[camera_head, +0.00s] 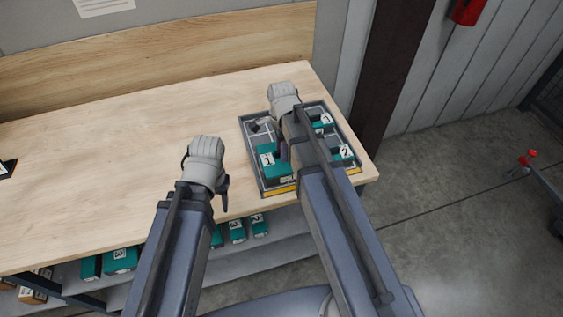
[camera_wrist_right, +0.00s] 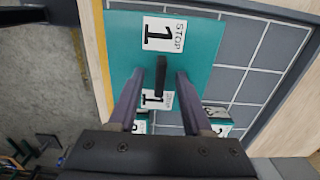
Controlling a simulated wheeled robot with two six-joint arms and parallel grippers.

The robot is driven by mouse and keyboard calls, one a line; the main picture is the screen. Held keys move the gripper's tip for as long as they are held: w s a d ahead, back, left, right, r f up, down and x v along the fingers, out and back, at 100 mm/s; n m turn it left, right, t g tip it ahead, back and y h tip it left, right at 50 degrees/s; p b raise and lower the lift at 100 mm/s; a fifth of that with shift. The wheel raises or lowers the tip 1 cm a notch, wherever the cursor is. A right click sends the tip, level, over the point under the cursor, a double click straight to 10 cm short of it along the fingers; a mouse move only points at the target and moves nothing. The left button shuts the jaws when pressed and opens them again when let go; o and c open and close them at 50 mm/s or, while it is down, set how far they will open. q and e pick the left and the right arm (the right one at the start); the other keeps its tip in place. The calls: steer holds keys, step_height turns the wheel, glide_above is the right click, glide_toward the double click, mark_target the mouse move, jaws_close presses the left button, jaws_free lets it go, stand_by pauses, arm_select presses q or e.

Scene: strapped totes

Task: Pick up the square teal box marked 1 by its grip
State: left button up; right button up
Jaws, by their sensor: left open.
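The teal box marked 1 (camera_head: 276,174) sits at the near left corner of a grey tray (camera_head: 253,170) on the table. In the right wrist view the teal box (camera_wrist_right: 205,45) shows "STOP 1" labels and a dark upright grip (camera_wrist_right: 161,76). My right gripper (camera_wrist_right: 160,78) is open, with its fingers on either side of the grip and gaps visible to both. In the head view my right arm hides part of the box and the tray. My left gripper (camera_head: 224,195) is open and empty near the table's front edge, left of the tray.
Teal boxes marked 2 (camera_head: 343,153) and 3 (camera_head: 324,121) stand in the tray's right side. Several teal boxes (camera_head: 121,260) sit on a shelf below. A dark post (camera_head: 392,70) stands behind the tray's right side.

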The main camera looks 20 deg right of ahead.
jaws_close()
stand_by(1.2)
